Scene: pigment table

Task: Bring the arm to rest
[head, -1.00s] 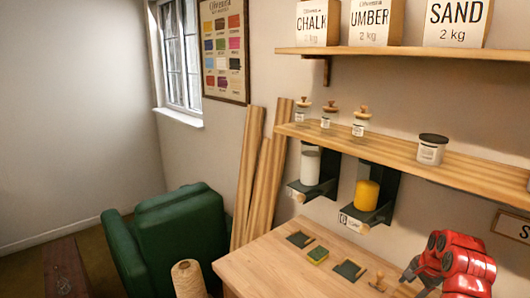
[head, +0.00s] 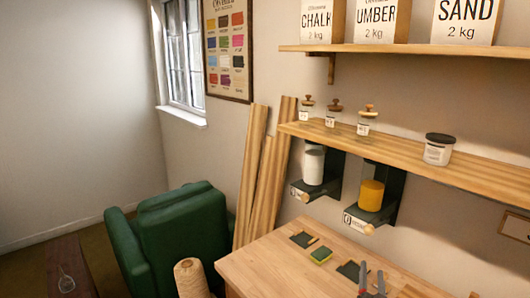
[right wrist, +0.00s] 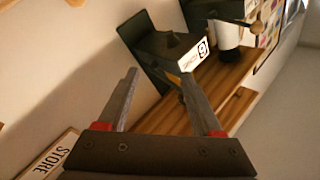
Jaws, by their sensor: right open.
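My right gripper (head: 372,272) shows at the bottom edge of the head view, in front of the table (head: 262,262). Its two grey fingers stand apart, pointing up, with nothing between them. In the right wrist view the open fingers of the gripper (right wrist: 159,80) point away from me, and the space between them is empty. The rest of the right arm is mostly out of the head view. My left gripper is not in view.
Dark pads (head: 303,240) and a green-topped block (head: 321,255) lie on the table. White (head: 313,168) and yellow (head: 371,195) cylinders sit in wall dispensers under the shelf (head: 405,150). A green armchair (head: 180,235) and twine spool (head: 190,277) stand left.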

